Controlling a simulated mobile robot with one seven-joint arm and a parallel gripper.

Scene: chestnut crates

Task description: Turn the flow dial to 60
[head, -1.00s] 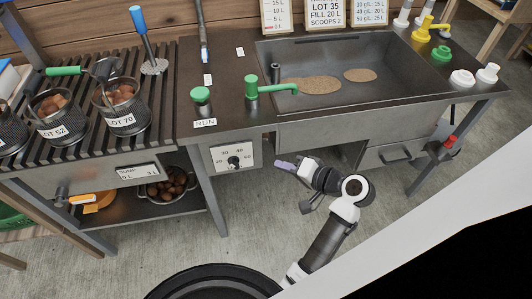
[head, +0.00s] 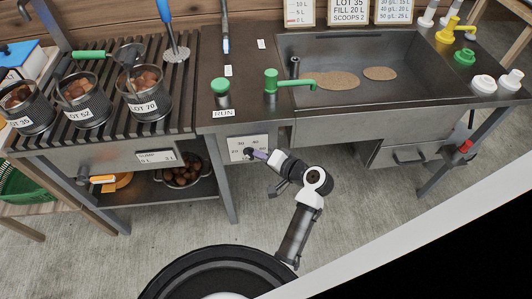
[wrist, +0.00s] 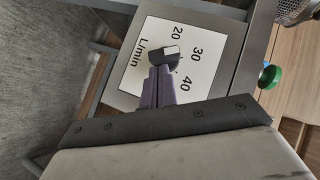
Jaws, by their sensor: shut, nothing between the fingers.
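The flow dial's white plate (head: 236,143) is on the front of the bench, below the green RUN button. It also shows in the wrist view (wrist: 133,82), where 20, 30, 40 and L/min are readable; I cannot see a 60. The dark knob (wrist: 163,55) carries a pale mark, partly behind my fingertips. My gripper (head: 259,155) is in front of the plate, at the knob. In the wrist view its two purple fingers (wrist: 160,72) are together with nothing between them, their tips overlapping the knob. I cannot tell whether they touch it.
The green RUN button (head: 220,86) and a green tap (head: 271,80) stand above the dial. A sink (head: 350,105) is to the right. Lot baskets (head: 143,98) stand on the slatted rack at left. A pot of chestnuts (head: 183,176) sits on the shelf below.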

